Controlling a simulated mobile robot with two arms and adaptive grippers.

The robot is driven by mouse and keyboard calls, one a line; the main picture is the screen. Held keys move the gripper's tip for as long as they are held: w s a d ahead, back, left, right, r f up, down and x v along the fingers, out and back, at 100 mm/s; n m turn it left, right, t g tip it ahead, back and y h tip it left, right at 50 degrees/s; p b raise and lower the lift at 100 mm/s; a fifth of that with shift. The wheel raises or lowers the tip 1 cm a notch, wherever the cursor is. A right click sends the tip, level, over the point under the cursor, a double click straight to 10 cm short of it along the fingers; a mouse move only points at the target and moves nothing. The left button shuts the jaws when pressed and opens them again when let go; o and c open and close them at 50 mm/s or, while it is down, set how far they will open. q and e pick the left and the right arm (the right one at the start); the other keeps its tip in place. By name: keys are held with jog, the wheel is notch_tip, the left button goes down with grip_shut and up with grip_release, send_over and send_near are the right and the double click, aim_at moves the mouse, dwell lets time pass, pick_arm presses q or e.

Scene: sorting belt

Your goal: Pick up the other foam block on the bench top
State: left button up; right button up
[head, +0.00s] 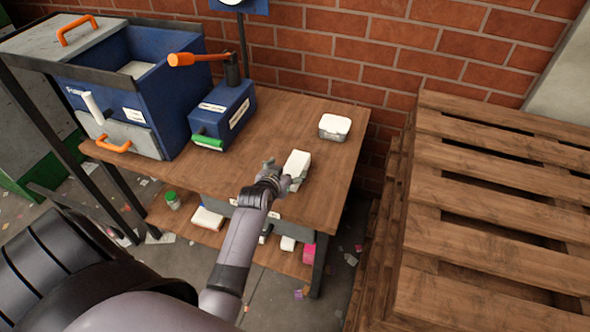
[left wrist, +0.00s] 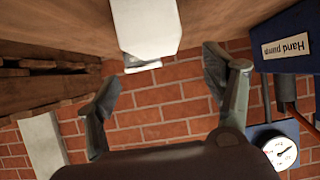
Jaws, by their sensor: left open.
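A white block (head: 298,162) lies on the wooden bench top (head: 240,160), close to its front edge. A second white block with a greyish lower side (head: 335,125) lies farther back, near the bench's right end. My left gripper (head: 280,174) is open just to the near left of the closer block. In the left wrist view, a white block (left wrist: 147,28) shows at the top, roughly in line with the gap between the open fingers of my left gripper (left wrist: 160,86). Nothing is between the fingers. My right gripper is not in view.
A blue hand pump (head: 222,110) with an orange-tipped lever and a blue bin (head: 130,75) stand on the left. A wooden pallet stack (head: 480,190) stands close on the right. A brick wall (head: 370,50) rises behind. Several items lie on the lower shelf (head: 235,235).

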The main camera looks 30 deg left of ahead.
pick_arm(q)
jog(key=shift+d+f+x, duration=0.1)
jog(key=shift+d+x, duration=0.05)
jog(key=shift+x, duration=1.75)
jog(key=shift+d+f+x, duration=0.1)
jog(key=shift+x, duration=1.8)
jog(key=shift+s, duration=0.1)
jog(key=c, duration=0.9)
